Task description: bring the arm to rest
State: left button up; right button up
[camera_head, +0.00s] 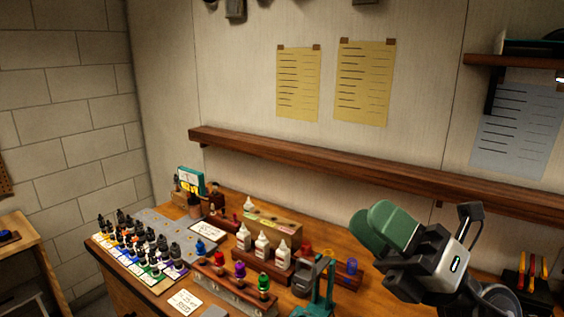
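My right gripper (378,224) is raised at the lower right, in front of the wall and above the right part of the workbench (335,246). Its two green finger pads point to the left and overlap from this angle, so the gap between them is hidden. I see no object held at the pads. My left gripper is not in view.
The bench carries several dropper bottles (150,245) at left, white bottles (262,245) in a wooden rack, coloured bottles in a front rack (235,287), and a teal stand (318,293) below my gripper. A wooden ledge (330,165) runs along the wall.

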jog(key=w+d+f+m+t+h, duration=0.2)
jog(key=d+f+m+t+h, duration=0.3)
jog(key=f+m+h, duration=0.9)
jog(key=w+d+f+m+t+h, duration=0.3)
jog(key=d+f+m+h, duration=0.6)
jog(key=m, duration=1)
jog(key=s+a+f+m+g, duration=0.2)
jog(key=s+f+g, duration=0.5)
jog(key=s+f, duration=0.35)
jog(key=s+a+f+m+g, duration=0.2)
jog(key=s+f+g, duration=0.5)
jog(key=s+f, duration=0.35)
notch_tip(320, 180, down, 35)
jog(key=s+g+b, duration=0.1)
jog(key=b, duration=0.9)
pick_arm(q)
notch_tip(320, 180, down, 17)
jog(key=b, duration=0.7)
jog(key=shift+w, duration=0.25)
pick_arm(e)
jog(key=s+d+f, duration=0.1)
jog(key=s+f, duration=0.7)
jog(key=f, duration=0.4)
jog(key=s+d+f+g, duration=0.1)
jog(key=s+f, duration=0.7)
jog(key=f, duration=0.3)
jog(key=shift+s+d+f, duration=0.2)
jog(key=shift+d+f, duration=0.05)
jog(key=shift+f, duration=0.1)
